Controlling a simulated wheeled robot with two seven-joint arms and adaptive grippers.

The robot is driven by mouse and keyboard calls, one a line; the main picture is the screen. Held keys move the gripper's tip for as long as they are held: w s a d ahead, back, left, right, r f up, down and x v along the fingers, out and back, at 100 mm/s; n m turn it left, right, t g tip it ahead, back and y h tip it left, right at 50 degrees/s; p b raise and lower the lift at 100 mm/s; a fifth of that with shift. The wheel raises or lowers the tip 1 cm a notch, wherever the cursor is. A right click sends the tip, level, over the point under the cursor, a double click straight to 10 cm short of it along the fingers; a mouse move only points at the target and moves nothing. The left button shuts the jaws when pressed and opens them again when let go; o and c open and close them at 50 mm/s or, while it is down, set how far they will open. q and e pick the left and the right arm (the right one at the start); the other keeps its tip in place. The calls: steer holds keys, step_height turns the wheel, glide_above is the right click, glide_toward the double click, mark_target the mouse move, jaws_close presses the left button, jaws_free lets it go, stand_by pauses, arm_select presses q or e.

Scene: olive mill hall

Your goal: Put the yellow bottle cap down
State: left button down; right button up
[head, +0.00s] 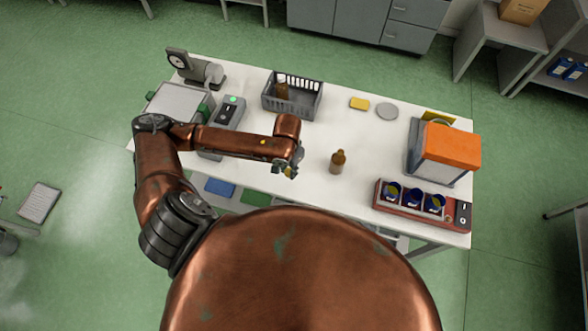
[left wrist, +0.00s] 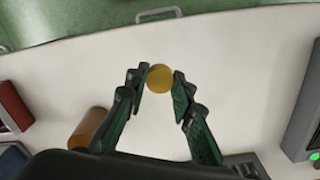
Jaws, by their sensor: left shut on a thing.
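The yellow bottle cap (left wrist: 159,78) is a small round disc, held between the fingertips of my left gripper (left wrist: 160,85) in the left wrist view. In the head view my left gripper (head: 287,170) is over the front middle of the white table (head: 300,150), left of a brown bottle (head: 338,162). The cap is too small there to make out clearly. The brown bottle also shows in the left wrist view (left wrist: 88,128), beside the fingers. I cannot tell how far the cap is above the table. My right gripper is not in view.
A grey crate (head: 291,108) holds a brown bottle at the back. An orange-topped machine (head: 450,147) and a red rack (head: 410,212) with several blue cups stand at right.

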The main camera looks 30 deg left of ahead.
arm_select(q)
steer(key=w+f, duration=0.4)
steer(key=f, duration=0.1)
steer(key=shift+w+a+f, duration=0.25)
steer(key=shift+w+a, duration=0.1)
steer(key=shift+w+a+f+p, duration=0.1)
steer(key=shift+w+f+p, duration=0.05)
steer(key=shift+f, duration=0.8)
steer(key=shift+w+f+p, duration=0.1)
steer(key=shift+f+p, duration=0.05)
steer(key=shift+f, duration=0.75)
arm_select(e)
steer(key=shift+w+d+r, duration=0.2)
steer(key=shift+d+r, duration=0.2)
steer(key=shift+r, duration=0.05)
arm_select(q)
steer(key=c, duration=1.7)
jaws_free()
steer(key=shift+f, duration=0.1)
steer(key=shift+o, duration=0.2)
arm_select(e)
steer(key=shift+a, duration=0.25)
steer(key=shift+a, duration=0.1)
arm_select(q)
steer(key=shift+r, duration=0.35)
step_height(320, 180, up, 12)
steer(key=shift+f+b, duration=0.2)
steer(key=shift+b, duration=0.15)
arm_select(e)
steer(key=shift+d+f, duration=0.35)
